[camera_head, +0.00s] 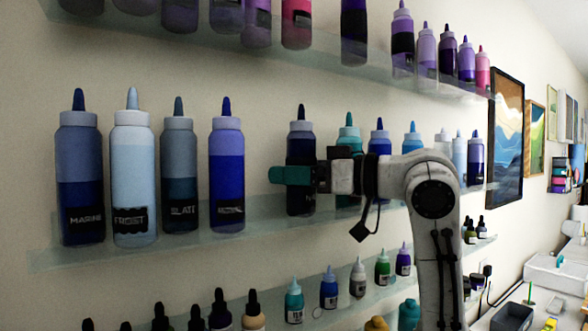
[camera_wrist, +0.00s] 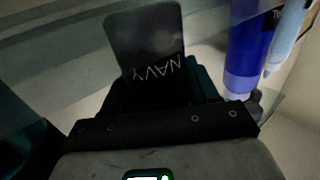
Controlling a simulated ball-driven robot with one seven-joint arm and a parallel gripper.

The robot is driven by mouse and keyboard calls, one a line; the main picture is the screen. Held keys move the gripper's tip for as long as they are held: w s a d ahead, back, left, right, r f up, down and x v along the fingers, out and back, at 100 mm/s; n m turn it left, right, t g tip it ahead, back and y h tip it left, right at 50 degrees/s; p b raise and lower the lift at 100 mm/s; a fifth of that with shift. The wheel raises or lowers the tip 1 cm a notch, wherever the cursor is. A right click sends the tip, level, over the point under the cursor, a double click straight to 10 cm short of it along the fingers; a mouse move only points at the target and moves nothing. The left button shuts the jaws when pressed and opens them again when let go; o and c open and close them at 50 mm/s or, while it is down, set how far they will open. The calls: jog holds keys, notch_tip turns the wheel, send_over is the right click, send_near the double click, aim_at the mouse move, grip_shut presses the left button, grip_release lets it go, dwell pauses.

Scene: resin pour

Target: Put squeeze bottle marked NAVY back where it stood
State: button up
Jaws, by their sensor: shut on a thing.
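The squeeze bottle marked NAVY (camera_head: 301,146) is dark blue with a pale collar and a dark pointed tip. It looks upright in the head view, in the row on the middle glass shelf (camera_head: 150,250). Its base is level with the shelf, but I cannot tell whether it touches. My gripper (camera_head: 291,176) is shut around the bottle's middle, its teal finger across the front. In the wrist view, the NAVY label (camera_wrist: 162,68) faces the camera between the dark fingers of my gripper (camera_wrist: 163,92).
A bright blue bottle (camera_head: 227,165) stands to the left, with a gap between. A teal bottle (camera_head: 348,133) stands to the right, partly behind my arm. Another shelf (camera_head: 340,58) with bottles runs above, and small dropper bottles (camera_head: 294,300) stand below.

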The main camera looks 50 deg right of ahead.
jog(key=shift+f, duration=0.1)
jog(key=shift+f, duration=0.1)
jog(key=o, duration=0.8)
jog(key=shift+c, duration=0.2)
jog(key=shift+s+d, duration=0.1)
jog(key=b+v, duration=0.3)
jog(key=v, duration=0.8)
jog(key=shift+s+r, duration=0.25)
jog(key=shift+s, duration=0.1)
